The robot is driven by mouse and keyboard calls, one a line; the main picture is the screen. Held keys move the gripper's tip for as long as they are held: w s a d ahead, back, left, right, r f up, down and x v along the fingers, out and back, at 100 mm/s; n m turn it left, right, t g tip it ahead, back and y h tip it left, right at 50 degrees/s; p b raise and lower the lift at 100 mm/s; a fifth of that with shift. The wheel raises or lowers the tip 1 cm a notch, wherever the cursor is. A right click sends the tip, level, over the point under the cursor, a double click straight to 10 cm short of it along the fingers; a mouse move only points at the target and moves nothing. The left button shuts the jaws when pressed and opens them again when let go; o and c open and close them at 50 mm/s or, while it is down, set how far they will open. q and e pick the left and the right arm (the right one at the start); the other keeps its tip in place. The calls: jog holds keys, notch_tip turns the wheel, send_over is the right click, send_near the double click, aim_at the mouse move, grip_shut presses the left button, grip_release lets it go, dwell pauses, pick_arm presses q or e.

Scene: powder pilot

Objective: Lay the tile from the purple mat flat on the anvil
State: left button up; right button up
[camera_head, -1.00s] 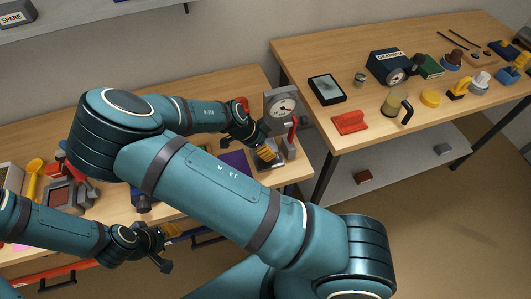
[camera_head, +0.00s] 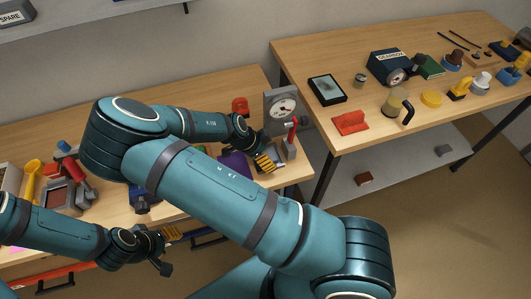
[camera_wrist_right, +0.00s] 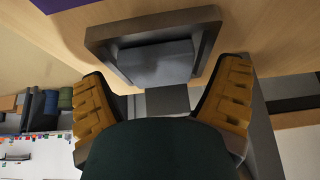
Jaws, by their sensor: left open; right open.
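The purple mat (camera_head: 235,164) lies on the left table beside my right gripper, partly hidden by my arm. Its corner shows in the right wrist view (camera_wrist_right: 62,3), and that corner is bare. My right gripper (camera_head: 266,161) is open in front of the gauge press (camera_head: 281,108). In the right wrist view a grey block (camera_wrist_right: 157,62) sits inside a dark raised rim (camera_wrist_right: 205,30), just beyond the spread yellow fingers. A smaller grey square (camera_wrist_right: 167,100) shows between the fingers. I cannot tell which grey piece is the tile or the anvil. My left gripper (camera_head: 141,243) is open and empty at the table's front edge.
A red lever (camera_head: 292,132) stands at the press's right side. A red object (camera_head: 240,106) is behind my right forearm. A red-handled tool (camera_head: 75,170) and a yellow scoop (camera_head: 33,180) are at the left. The right table holds a gearbox (camera_head: 390,66) and several other items.

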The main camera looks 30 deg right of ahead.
jog(key=p+v, duration=0.2)
jog(key=v, duration=1)
jog(key=shift+s, duration=0.1)
